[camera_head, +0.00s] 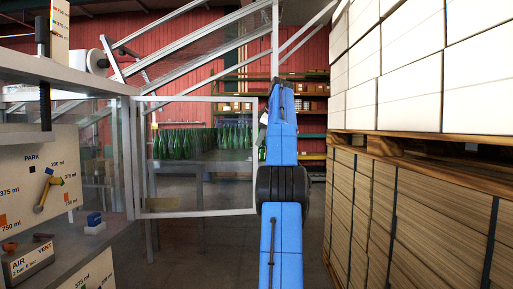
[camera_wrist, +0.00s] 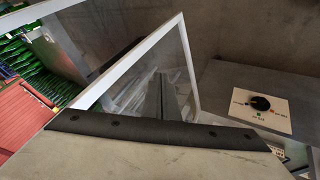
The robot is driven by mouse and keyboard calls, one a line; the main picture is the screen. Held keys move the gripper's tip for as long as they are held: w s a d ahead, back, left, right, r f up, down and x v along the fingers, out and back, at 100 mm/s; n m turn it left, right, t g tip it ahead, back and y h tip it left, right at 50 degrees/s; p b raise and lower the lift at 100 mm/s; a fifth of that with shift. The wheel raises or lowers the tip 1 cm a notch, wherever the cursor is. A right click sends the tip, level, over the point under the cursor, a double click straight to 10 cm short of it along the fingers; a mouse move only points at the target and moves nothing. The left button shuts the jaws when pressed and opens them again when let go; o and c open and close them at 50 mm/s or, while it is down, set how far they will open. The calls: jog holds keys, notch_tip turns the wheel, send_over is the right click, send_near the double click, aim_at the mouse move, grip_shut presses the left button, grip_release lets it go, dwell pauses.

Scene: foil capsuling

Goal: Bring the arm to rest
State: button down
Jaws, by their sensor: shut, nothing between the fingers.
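My blue arm rises up the middle of the head view, and its far end hides my gripper there. In the wrist view a pale body with a dark bolted band fills the bottom. My gripper (camera_wrist: 161,84) shows as a narrow dark shape just beyond that band, shut and empty. Its fingertips are hard to tell from what lies behind. The white-framed clear door (camera_head: 195,213) stands left of my arm in the head view. It also shows behind my gripper in the wrist view (camera_wrist: 186,58); I cannot tell how far apart they are.
Stacked cartons on wooden pallets (camera_head: 465,165) wall off the right side. A machine with a PARK panel (camera_head: 33,185) stands at the left. Green bottles (camera_head: 185,143) stand on a table behind the door. A dial plate (camera_wrist: 258,107) shows at the right in the wrist view.

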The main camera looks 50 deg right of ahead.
jog(key=shift+s+r, duration=0.3)
jog(key=shift+r, duration=0.05)
jog(key=w+a+f+m+y, duration=0.1)
jog(key=a+f, duration=0.2)
jog(key=a, duration=1.2)
jog(key=w+a+f+m+y, duration=0.1)
jog(key=w+a+f+m, duration=0.15)
jog(key=a, duration=1.35)
jog(key=s+a+f+g, duration=0.1)
jog(key=s+a+f, duration=0.4)
jog(key=a, duration=0.3)
jog(key=s+a+f, duration=0.4)
jog(key=a+f, duration=0.1)
jog(key=a, duration=0.3)
jog(key=s+a+f, duration=0.5)
jog(key=s+f, duration=0.2)
jog(key=f, duration=0.2)
jog(key=s+a+f+m, duration=0.1)
jog(key=s+a+f, duration=0.4)
jog(key=s+f, duration=0.3)
jog(key=s+a+f+g, duration=0.1)
jog(key=s+a+f, duration=0.4)
jog(key=s+f, duration=0.3)
notch_tip(320, 180, down, 3)
jog(key=shift+f+y, duration=0.2)
jog(key=shift+y, duration=0.1)
